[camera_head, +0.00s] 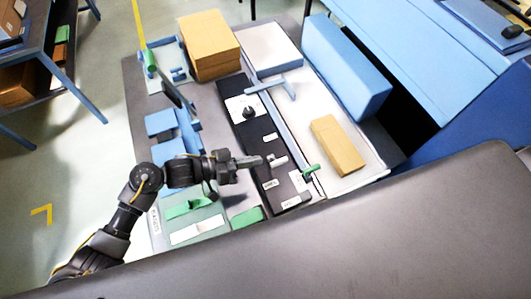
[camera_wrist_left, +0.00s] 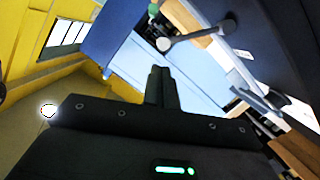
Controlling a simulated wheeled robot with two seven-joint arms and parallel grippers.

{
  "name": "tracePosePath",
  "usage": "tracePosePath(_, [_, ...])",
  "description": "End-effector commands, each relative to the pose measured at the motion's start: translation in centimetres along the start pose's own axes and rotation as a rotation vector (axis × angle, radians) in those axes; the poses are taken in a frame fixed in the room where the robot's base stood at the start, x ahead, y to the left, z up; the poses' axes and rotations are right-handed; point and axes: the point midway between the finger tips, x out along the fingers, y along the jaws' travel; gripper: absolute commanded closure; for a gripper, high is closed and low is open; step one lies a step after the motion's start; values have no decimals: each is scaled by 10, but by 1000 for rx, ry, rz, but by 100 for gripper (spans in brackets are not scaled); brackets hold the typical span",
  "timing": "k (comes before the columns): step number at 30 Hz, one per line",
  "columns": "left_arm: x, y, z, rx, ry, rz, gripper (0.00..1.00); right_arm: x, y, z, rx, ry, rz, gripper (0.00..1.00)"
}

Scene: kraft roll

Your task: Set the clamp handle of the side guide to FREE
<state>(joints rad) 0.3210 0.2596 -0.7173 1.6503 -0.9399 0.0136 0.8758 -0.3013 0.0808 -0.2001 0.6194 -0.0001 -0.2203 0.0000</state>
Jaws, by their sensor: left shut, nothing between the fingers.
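My left gripper (camera_head: 258,161) is shut and empty, above the dark panel (camera_head: 248,135) of the machine. Its closed fingers show in the left wrist view (camera_wrist_left: 161,88). Just right of the fingertips is a short pale lever (camera_head: 278,160). A green-tipped handle (camera_head: 311,169) stands by the near end of the long grey rail (camera_head: 287,130). I cannot tell for sure which is the clamp handle. In the left wrist view a grey lever with round ends (camera_wrist_left: 196,36) lies beyond the fingers, apart from them. The label words are too small to read. My right gripper is not in view.
A tan block (camera_head: 337,145) lies on the white bed right of the rail, beside a long blue block (camera_head: 346,68). A brown box (camera_head: 209,45) stands at the back. Blue brackets (camera_head: 175,130) and a green-tipped lever (camera_head: 150,61) stand on the left.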

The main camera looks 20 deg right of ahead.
Motion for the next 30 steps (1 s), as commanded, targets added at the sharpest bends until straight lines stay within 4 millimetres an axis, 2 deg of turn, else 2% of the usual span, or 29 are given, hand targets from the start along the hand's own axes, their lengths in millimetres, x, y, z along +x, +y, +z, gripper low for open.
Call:
tracePosePath(1, [-10, 2, -4, 0, -2, -1, 100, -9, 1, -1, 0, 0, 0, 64])
tracePosePath(3, [-21, 2, -3, 0, -2, 1, 100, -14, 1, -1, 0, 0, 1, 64])
tracePosePath(10, [-42, 0, -1, 0, -2, 5, 100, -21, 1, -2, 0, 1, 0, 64])
tracePosePath(30, [-44, 0, -1, 1, -1, 5, 100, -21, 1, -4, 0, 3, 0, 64])
